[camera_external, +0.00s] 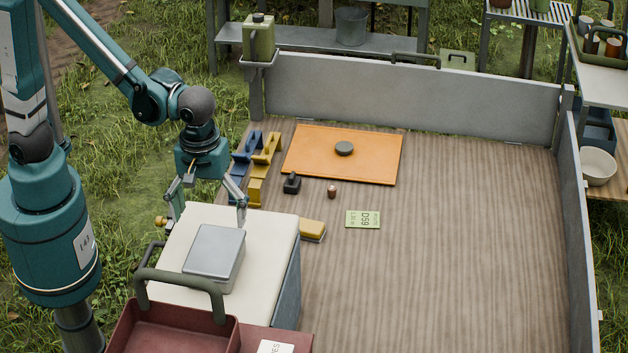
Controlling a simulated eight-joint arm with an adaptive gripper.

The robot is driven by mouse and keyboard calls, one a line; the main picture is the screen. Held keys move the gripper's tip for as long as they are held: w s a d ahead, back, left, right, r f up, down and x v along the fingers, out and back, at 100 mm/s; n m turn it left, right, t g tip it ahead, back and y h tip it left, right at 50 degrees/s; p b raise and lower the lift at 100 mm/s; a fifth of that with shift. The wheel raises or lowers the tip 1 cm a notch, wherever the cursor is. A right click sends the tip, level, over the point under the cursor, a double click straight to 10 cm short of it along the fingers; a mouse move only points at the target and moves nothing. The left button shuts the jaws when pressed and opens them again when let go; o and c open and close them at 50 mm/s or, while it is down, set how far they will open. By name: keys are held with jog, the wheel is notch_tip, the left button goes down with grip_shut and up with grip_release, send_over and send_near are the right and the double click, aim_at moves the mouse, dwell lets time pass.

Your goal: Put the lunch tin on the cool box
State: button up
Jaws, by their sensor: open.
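The lunch tin (214,253) is a silver-grey rectangular box with a lid. It rests flat on the cream lid of the cool box (270,233), which has blue-grey sides, in the lower left of the view. My gripper (207,218) points down above the far part of the cool box. Its two fingers are spread apart with nothing between them. The fingers appear just behind and above the tin, apart from it. The exact height of the fingertips over the lid is hard to tell.
A dark red crate (172,330) with a grey-green handle stands in front of the cool box. An orange mat (342,155) with a dark disc, a green card (363,219), a yellow brush-like block (312,229) and small items lie on the wooden bed. The bed's right side is clear.

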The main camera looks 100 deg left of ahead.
jog(key=s+a+r+m+t, duration=0.7)
jog(key=s+a+r+m, duration=0.3)
jog(key=m, duration=0.7)
jog(key=s+r, duration=0.3)
jog(key=s, duration=0.1)
jog(key=shift+a, duration=0.3)
